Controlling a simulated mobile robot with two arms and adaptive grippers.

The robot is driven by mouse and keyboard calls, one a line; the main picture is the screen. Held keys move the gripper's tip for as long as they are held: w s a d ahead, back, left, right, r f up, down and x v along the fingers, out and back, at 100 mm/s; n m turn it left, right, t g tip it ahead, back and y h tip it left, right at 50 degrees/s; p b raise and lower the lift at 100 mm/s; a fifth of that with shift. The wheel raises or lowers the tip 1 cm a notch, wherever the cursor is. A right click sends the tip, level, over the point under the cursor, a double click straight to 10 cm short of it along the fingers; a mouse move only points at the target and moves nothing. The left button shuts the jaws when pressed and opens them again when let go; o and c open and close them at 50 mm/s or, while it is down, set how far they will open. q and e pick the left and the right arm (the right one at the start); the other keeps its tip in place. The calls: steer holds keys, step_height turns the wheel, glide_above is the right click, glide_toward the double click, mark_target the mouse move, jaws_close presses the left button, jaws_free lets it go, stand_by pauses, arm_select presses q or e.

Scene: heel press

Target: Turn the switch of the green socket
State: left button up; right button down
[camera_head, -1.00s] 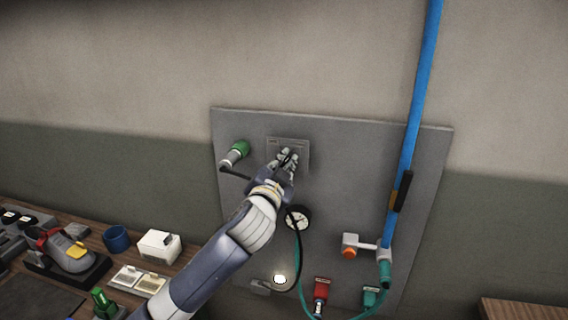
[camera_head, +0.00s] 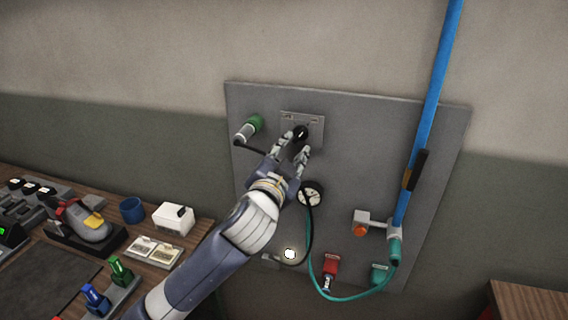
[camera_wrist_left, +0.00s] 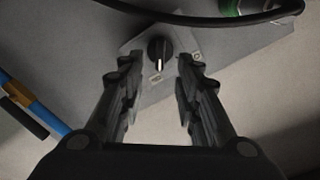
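The switch is a round black knob (camera_head: 300,132) with a white mark, on a small grey plate (camera_head: 316,124) at the top of the grey wall panel. The knob (camera_wrist_left: 159,50) also shows in the left wrist view, just beyond and between the fingertips. My left gripper (camera_head: 294,143) is open, its two fingers apart below the knob, not closed on it. It shows in the left wrist view (camera_wrist_left: 152,62) with nothing between its fingers. The green socket plug (camera_head: 250,128) sits left of the plate, with a black cable. My right gripper is not in view.
A gauge (camera_head: 310,193) is below the plate, close to my left wrist. A blue pipe (camera_head: 428,110) runs down the panel's right side. Red (camera_head: 330,265) and teal (camera_head: 380,273) connectors with hoses are lower. A workbench with a blue cup (camera_head: 132,210) and white box (camera_head: 173,217) is at left.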

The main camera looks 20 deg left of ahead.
arm_select(q)
steer(key=shift+s+d, duration=0.1)
steer(key=shift+s, duration=2.7)
